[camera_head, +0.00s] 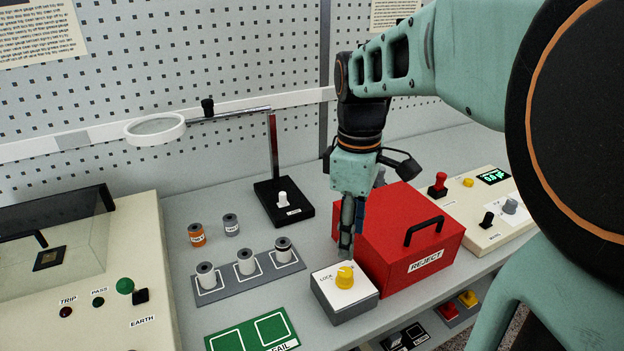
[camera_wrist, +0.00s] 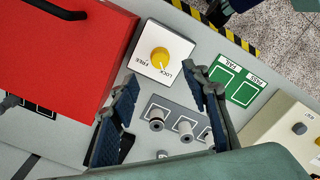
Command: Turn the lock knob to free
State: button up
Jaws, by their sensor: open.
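The lock knob (camera_head: 345,277) is yellow and round, on a small grey box with a white top plate (camera_head: 323,279). The plate reads LOCK at one side in the head view.
A red REJECT box (camera_head: 400,225) stands close to the right of the lock box. A grey rack (camera_head: 250,277) with several spools is at left, and a green tray (camera_head: 222,342) in front of it. A magnifier stand (camera_head: 275,165) rises behind. The shelf's front edge is near.

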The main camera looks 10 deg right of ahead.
aim_at(346, 272)
jog(key=shift+n, duration=0.3)
jog(key=f, duration=0.5)
jog(key=f+b, duration=0.1)
jog(key=f, duration=0.4)
jog(key=shift+w+a+f, duration=0.1)
jog(key=shift+w+a, duration=0.1)
jog(key=c, duration=1.2)
jog(key=shift+o, duration=0.2)
